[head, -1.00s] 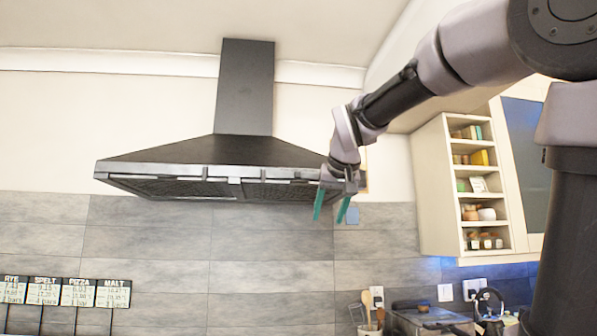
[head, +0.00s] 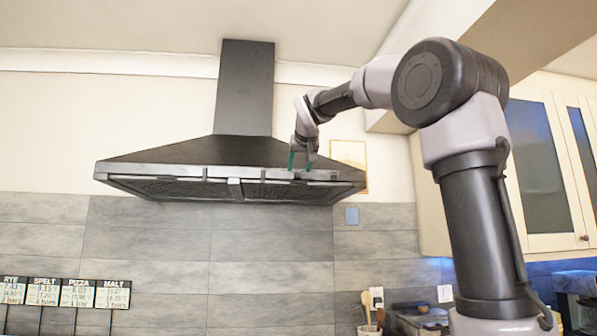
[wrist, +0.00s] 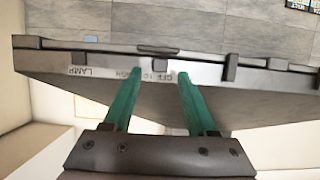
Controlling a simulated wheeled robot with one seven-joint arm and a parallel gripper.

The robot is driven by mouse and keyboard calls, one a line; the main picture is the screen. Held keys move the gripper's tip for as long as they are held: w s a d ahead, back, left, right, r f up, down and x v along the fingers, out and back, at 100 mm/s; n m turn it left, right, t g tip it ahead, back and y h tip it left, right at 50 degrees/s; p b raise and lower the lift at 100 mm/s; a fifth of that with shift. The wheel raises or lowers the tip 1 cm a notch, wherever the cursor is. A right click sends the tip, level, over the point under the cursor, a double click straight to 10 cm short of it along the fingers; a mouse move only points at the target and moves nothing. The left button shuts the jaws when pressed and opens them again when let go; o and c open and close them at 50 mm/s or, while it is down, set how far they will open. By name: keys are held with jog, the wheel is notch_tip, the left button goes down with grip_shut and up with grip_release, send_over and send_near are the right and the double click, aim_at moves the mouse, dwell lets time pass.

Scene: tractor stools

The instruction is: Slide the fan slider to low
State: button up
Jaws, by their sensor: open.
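The dark range hood (head: 160,187) hangs on the wall, with a light control strip along its front edge. In the wrist view, the strip (wrist: 110,72) appears upside down, with a LAMP label at left and small lettering that seems to include OFF and LO near my fingertips. A small dark knob (wrist: 163,65), likely the fan slider, sits between my two green fingertips. My gripper (wrist: 160,73) is open and close to the strip. In the head view, my gripper (head: 301,167) is at the right part of the hood's front edge. I cannot tell whether the fingers touch the knob.
A framed picture (head: 350,160) hangs on the wall to the right of my gripper. Cabinets (head: 545,165) are farther right. The space in front of the hood's left half is clear.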

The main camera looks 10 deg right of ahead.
aim_at(297, 175)
jog(key=shift+x, duration=1.25)
grip_shut()
dwell(0.5)
